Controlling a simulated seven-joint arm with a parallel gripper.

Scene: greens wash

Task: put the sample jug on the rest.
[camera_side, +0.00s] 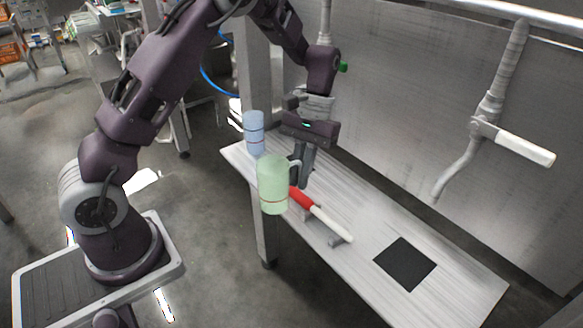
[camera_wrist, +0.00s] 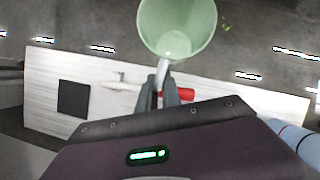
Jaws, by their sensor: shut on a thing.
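A pale green jug (camera_side: 273,188) with a red line near its base hangs from my gripper (camera_side: 304,182), roughly upright. My gripper is shut on the jug's handle, on the jug's right side. In the wrist view the jug's open mouth (camera_wrist: 178,25) shows at the top, with no contents that I can make out, and the fingers (camera_wrist: 162,95) close around the handle. The jug appears above the table's near edge, partly out over the floor. A flat black square (camera_side: 405,263) lies bare on the table at right, apart from the jug. It also shows in the wrist view (camera_wrist: 73,98).
A blue jug (camera_side: 253,133) stands at the table's left end, behind the green one. A red and white rod (camera_side: 322,216) lies across small grey supports (camera_side: 340,240) between my gripper and the square. A jointed grey fixture with a white handle (camera_side: 512,145) hangs above the table's right side.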

